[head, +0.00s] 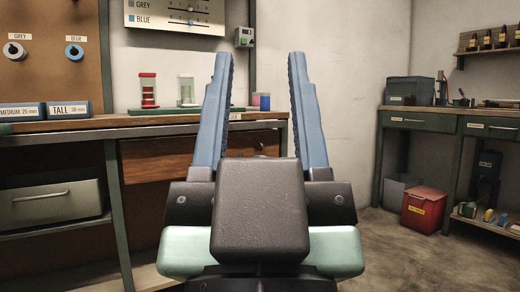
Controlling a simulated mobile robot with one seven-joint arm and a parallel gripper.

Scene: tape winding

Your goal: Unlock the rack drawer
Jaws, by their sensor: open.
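My gripper (260,60) fills the middle of the head view. Its two blue fingers point up and away, wide apart, with nothing between them. A wooden drawer front (165,157) sits under the left workbench, partly hidden behind my left finger. A grey drawer or bin with a bar handle (52,207) is lower at the left. I cannot tell which is the rack drawer. No lock or key can be made out.
The left workbench (110,121) holds boxes marked MEDIUM (20,112) and TALL (68,110), and spool-like items in red (148,90) and pale green (186,90). A red bin (424,209) and a grey bin (397,190) stand on the right floor. Open floor (385,245) lies right of my gripper.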

